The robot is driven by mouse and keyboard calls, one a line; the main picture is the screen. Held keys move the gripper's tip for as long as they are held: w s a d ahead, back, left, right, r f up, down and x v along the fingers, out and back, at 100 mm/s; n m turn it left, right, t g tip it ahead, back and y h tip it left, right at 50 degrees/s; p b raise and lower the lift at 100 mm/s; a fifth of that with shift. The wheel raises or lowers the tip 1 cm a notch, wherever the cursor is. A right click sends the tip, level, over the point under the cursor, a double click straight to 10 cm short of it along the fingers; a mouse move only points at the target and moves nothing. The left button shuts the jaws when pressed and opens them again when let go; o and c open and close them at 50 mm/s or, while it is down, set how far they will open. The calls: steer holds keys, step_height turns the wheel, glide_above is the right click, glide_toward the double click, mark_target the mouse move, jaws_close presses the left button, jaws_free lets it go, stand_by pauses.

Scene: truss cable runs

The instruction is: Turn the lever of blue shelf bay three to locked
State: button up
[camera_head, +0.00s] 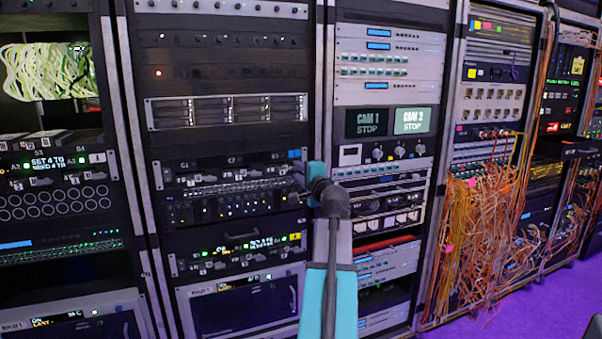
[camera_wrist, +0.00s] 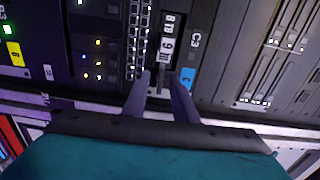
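The blue shelf (camera_head: 230,172) is a dark rack row with a blue tag at its right end. The blue tag (camera_wrist: 187,77) also shows in the wrist view, near a C3 label (camera_wrist: 195,40). White label plates (camera_wrist: 166,45) sit beside that label. A narrow dark slot or lever (camera_wrist: 163,78) lies below them; its setting is not readable. My gripper (camera_wrist: 160,75) has its two fingers apart, one on each side of this dark part, close to the panel. Contact cannot be told.
A yellow-tagged shelf (camera_head: 235,254) sits lower in the same rack. A silver server unit (camera_head: 228,109) is above. Orange cables (camera_head: 480,225) hang loosely from a rack at the right. Purple floor (camera_head: 545,305) is open at the lower right.

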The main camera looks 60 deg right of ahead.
steer(key=b+v, duration=0.2)
steer(key=v, duration=1.1)
steer(key=shift+s+a+b, duration=0.25)
steer(key=shift+s+b, duration=0.05)
steer(key=shift+w, duration=0.15)
stand_by(0.4)
